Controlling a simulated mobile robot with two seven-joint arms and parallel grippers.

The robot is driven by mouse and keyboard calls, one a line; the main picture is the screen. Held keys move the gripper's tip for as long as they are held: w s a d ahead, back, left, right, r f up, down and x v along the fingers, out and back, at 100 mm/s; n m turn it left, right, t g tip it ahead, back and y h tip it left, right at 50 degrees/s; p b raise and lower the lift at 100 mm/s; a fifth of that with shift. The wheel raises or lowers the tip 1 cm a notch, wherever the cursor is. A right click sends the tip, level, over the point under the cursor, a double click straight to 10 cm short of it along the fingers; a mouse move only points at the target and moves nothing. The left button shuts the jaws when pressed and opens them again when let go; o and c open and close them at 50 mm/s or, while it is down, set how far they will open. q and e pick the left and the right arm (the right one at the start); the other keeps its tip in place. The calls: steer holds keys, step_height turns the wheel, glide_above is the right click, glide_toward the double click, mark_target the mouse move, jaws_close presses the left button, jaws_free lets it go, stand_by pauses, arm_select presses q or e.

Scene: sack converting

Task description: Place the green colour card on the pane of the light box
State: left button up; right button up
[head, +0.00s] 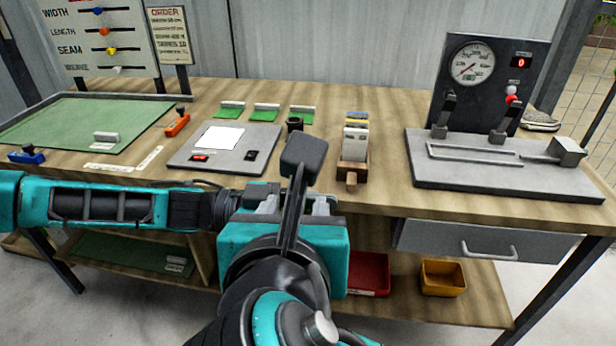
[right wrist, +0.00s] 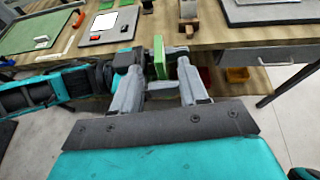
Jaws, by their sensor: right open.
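The light box (head: 181,160) is a flat grey slab with a white pane (head: 219,138) and a red switch; the pane is bare. It also shows in the right wrist view (right wrist: 88,37). My right gripper (head: 292,204) is open at the table's front edge. In the right wrist view, an upright green piece (right wrist: 159,58), seemingly the green card, stands between its spread fingers (right wrist: 160,88). A black link hides this spot in the head view. My left arm comes in from the left up to this place; its fingers cannot be made out clearly.
Several green pieces with pale clips, one of them here (head: 264,113), lie behind the light box. A wooden card holder (head: 352,173) stands to its right. A gauge press (head: 500,165) fills the right side. A green mat (head: 85,122) lies left. Red (head: 369,274) and yellow (head: 443,277) bins sit below.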

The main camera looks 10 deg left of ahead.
steer(key=d+x, duration=0.1)
steer(key=x, duration=0.8)
steer(key=shift+w+a+f, duration=0.2)
steer(key=shift+w+a, duration=0.15)
steer(key=shift+a, duration=0.15)
jaws_close()
arm_select(q)
steer(key=o, duration=1.1)
steer(key=shift+a, duration=0.15)
